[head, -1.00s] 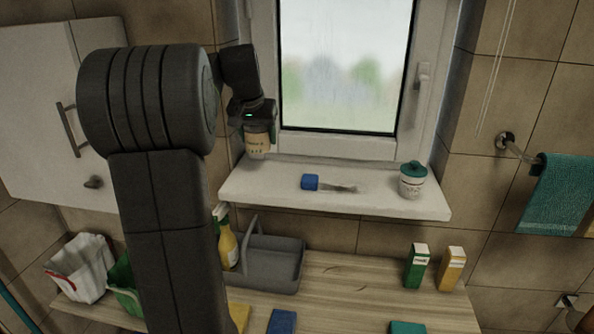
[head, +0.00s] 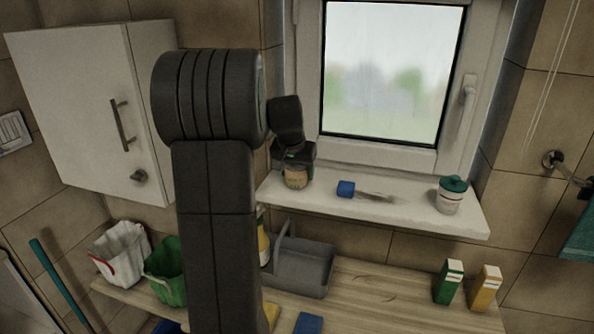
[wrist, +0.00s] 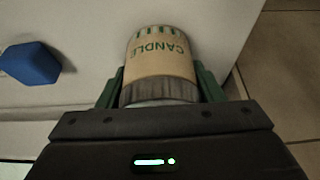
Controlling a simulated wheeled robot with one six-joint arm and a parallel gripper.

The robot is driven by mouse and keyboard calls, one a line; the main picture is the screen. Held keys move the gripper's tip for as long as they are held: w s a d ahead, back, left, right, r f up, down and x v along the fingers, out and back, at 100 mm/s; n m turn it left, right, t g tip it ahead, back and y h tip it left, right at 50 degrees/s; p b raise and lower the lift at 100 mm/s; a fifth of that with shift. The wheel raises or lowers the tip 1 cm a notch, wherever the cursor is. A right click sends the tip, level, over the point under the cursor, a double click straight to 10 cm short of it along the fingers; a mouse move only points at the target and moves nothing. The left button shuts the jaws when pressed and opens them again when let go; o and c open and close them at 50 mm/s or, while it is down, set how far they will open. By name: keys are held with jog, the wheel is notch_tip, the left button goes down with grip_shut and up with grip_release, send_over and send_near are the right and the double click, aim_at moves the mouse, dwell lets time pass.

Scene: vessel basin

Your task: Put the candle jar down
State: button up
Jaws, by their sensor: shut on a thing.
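The candle jar (wrist: 160,67) has a tan label reading "CANDLE" and a grey band at the end nearest my gripper. My gripper (wrist: 155,88) is shut on it, with a green finger along each side. In the head view the jar (head: 296,177) is upright at the left end of the white window sill (head: 420,217). Its base looks level with the sill, but I cannot tell whether it touches. My gripper (head: 297,166) is above it, partly hidden by my arm.
A blue block-ended brush (head: 346,188) lies right of the jar; its blue end shows in the wrist view (wrist: 30,64). A white jar with a teal lid (head: 452,196) stands at the sill's right. A grey caddy (head: 305,270) and two cartons (head: 449,282) stand on the counter below.

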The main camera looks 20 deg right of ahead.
jog(key=o, duration=1.1)
jog(key=shift+f, duration=0.1)
jog(key=shift+r, duration=0.5)
jog(key=b+v, duration=0.1)
jog(key=v, duration=1)
jog(key=shift+s+a+r, duration=0.1)
jog(key=shift+s+r, duration=0.05)
jog(key=shift+r, duration=0.05)
